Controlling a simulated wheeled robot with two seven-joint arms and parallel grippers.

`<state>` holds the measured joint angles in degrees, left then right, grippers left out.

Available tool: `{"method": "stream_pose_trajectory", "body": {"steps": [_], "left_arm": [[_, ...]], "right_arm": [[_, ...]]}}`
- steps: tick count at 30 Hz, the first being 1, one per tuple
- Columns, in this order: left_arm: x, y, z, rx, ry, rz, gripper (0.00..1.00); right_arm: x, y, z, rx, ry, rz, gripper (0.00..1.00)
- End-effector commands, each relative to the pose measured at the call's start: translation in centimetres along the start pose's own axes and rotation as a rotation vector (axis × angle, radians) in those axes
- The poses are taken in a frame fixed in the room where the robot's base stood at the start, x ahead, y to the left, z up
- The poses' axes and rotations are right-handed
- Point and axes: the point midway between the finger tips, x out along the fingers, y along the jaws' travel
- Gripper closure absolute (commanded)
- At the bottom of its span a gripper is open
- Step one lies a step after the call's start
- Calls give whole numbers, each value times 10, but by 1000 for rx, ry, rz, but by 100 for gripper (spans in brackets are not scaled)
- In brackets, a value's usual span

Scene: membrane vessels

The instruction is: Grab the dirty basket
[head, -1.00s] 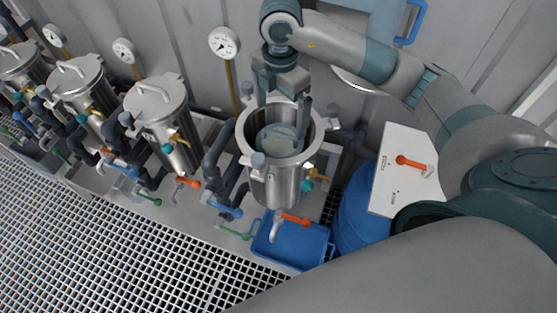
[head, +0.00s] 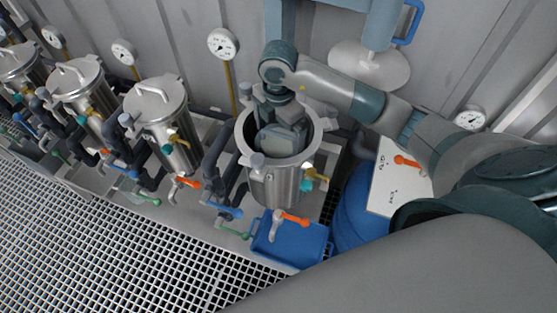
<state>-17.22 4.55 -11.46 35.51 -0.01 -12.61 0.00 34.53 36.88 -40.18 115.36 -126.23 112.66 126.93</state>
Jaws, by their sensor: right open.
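The open steel vessel (head: 277,187) stands right of the closed ones. My right arm reaches over it from the right. My right gripper (head: 283,143) points down inside its mouth, with its jaws open. The gripper body covers most of the opening, so the basket inside is largely hidden. I cannot tell whether the fingers touch it. My left gripper is not in view.
Several closed vessels (head: 160,112) with valves and pipes stand in a row to the left. A blue tray (head: 290,246) sits below the open vessel, beside a blue drum (head: 357,212). A white panel (head: 388,190) is at right. Grated floor (head: 130,250) is clear.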

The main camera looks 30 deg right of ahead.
Motion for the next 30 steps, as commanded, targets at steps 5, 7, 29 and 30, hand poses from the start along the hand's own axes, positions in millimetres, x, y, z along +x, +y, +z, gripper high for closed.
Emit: {"method": "stream_pose_trajectory", "body": {"steps": [5,7,29,30], "left_arm": [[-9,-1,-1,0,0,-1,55],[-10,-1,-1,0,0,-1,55],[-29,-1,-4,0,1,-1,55],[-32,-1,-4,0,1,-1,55]], "right_arm": [[23,0,0,1,0,-2,0],[29,0,1,1,-1,-1,0],[57,0,-2,2,-2,-3,0],[62,0,-3,1,-1,-3,0]]}}
